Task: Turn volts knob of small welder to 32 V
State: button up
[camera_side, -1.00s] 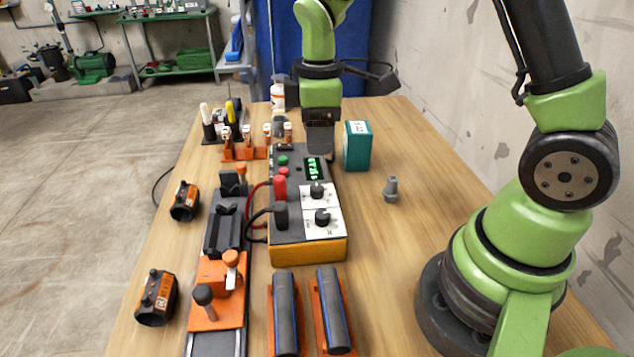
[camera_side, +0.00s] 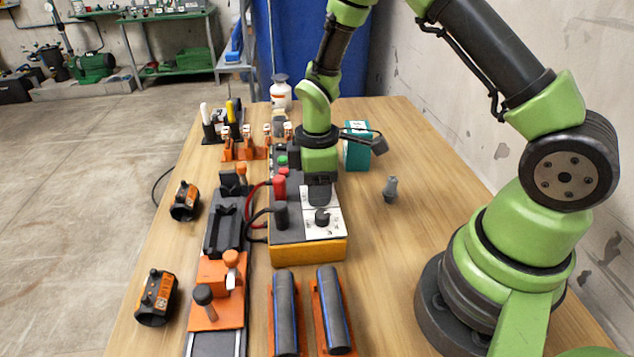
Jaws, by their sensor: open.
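The small welder (camera_side: 285,230) is a grey box with an orange base in the middle of the table. Its white dial panel carries a black lower knob (camera_side: 322,217). The upper knob is hidden behind my gripper, and so is the green display. My gripper (camera_side: 320,204) points down over the upper part of the dial panel, just above the lower knob in the picture. Its fingers are small and dark here. I cannot tell whether they touch the upper knob. The knobs' scale marks are too small to read.
Red and black cable plugs (camera_side: 280,188) stand up on the welder's left side. A teal box (camera_side: 358,146) stands behind my gripper, and a grey nozzle (camera_side: 390,190) stands to the right. An orange and black clamp rail (camera_side: 222,270) lies left. The table right of the welder is mostly clear.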

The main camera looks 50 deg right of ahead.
jog(key=shift+c, duration=0.2)
jog(key=c, duration=0.9)
jog(key=shift+m, duration=0.3)
jog(key=m, duration=0.3)
jog(key=shift+m, duration=0.3)
jog(key=m, duration=0.4)
jog(key=shift+m, duration=0.3)
jog(key=m, duration=0.4)
jog(key=shift+m, duration=2.5)
